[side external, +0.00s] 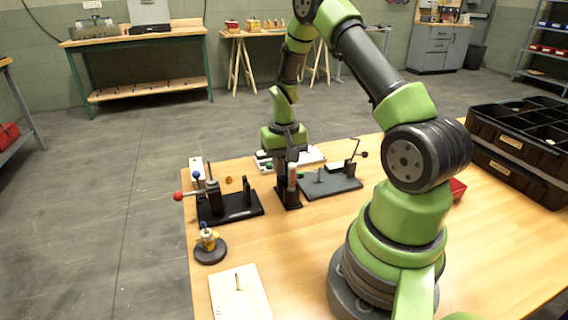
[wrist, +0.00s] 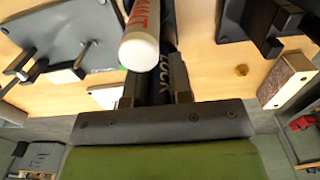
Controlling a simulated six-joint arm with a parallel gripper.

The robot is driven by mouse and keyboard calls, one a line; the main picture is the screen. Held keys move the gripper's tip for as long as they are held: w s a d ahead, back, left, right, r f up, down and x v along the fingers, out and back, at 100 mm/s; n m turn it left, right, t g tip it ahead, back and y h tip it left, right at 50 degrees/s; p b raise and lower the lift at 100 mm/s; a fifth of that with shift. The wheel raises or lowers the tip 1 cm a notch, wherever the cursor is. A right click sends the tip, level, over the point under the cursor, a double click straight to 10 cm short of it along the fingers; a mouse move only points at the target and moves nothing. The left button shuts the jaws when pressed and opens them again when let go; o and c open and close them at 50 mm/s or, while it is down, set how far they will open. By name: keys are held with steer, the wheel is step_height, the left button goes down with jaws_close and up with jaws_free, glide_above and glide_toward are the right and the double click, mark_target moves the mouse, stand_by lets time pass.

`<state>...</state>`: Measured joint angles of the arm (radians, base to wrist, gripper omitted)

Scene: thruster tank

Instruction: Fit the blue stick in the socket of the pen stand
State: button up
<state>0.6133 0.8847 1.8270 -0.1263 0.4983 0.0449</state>
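My gripper (side external: 286,158) points down over a black, block-shaped pen stand (side external: 289,199) near the middle of the bench. In the wrist view its two fingers (wrist: 157,86) are closed around a dark blue stick (wrist: 163,73) with pale lettering that reads "LOCK". A white stick (wrist: 140,45) with red lettering stands right beside it, and it also shows in the side view (side external: 292,178) above the stand. The lower end of the blue stick is hidden by the fingers and the white stick, so I cannot tell how it sits relative to its socket.
A black fixture (side external: 235,207) with a red-knobbed lever stands left of the stand. A grey plate (side external: 332,187) with a post and clamp lies to the right. A small round-based holder (side external: 210,252) and a pale board (side external: 240,297) are nearer. Black bins (side external: 520,165) stand far right.

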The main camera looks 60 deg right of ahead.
steer(key=o, duration=0.4)
steer(key=shift+r, duration=0.1)
step_height(320, 180, up, 14)
steer(key=shift+f, duration=0.15)
stand_by(0.4)
stand_by(0.6)
